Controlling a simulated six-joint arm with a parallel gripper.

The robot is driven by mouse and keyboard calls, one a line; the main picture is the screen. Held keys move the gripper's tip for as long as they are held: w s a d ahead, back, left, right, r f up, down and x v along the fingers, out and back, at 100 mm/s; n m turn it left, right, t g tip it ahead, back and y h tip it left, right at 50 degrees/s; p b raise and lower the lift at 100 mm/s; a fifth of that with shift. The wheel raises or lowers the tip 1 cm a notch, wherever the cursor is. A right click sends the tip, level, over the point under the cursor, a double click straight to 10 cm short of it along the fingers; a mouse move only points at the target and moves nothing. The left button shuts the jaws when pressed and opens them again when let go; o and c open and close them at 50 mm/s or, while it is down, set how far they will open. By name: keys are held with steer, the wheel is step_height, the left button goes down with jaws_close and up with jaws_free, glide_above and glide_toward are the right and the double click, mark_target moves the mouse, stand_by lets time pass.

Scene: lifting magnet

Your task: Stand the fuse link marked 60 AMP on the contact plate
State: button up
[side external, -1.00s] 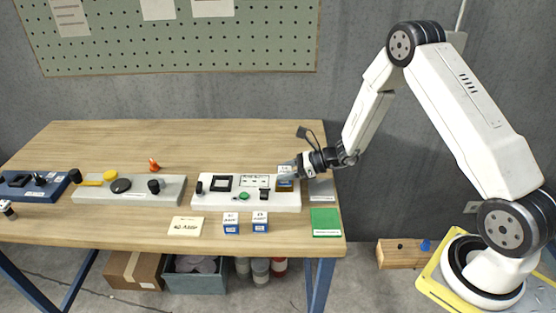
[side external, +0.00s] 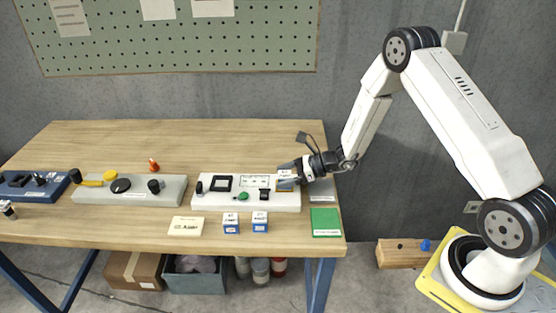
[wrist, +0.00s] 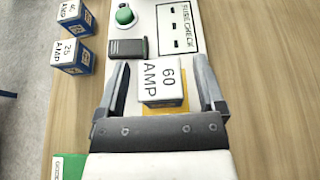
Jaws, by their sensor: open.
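The fuse link marked 60 AMP (wrist: 160,82) stands upright at the right end of the white fixture board, its white lettered top facing up. An orange-gold plate (wrist: 180,106), seemingly the contact plate, shows beneath it in the wrist view; whether the link's base touches it is hidden. My gripper (wrist: 163,65) is open, with one finger on each side of the link and a visible gap on both sides. In the side view my gripper (side external: 287,176) reaches in from the right and partly covers the link.
The white board (side external: 215,203) also carries a green button (wrist: 124,16), a black switch (wrist: 128,48) and a fuse check panel (wrist: 178,28). Two other fuse links (side external: 231,223) (side external: 260,222) stand in front. A green card (side external: 325,221) lies at front right.

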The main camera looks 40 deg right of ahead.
steer(key=shift+r, duration=0.1)
steer(key=shift+d+r, duration=0.1)
steer(key=v, duration=1.2)
stand_by(0.4)
steer(key=s+a+r+n+g+h, duration=0.3)
steer(key=s+a+n+h, duration=0.1)
steer(key=n, duration=0.9)
steer(key=s+a+r+n+g+h, duration=0.3)
steer(key=s+a+n+h, duration=0.2)
steer(key=s+n, duration=0.4)
steer(key=a+n, duration=0.1)
steer(key=n, duration=0.4)
steer(key=shift+s+a+g, duration=0.2)
steer(key=shift+a+g, duration=0.05)
steer(key=shift+g, duration=0.15)
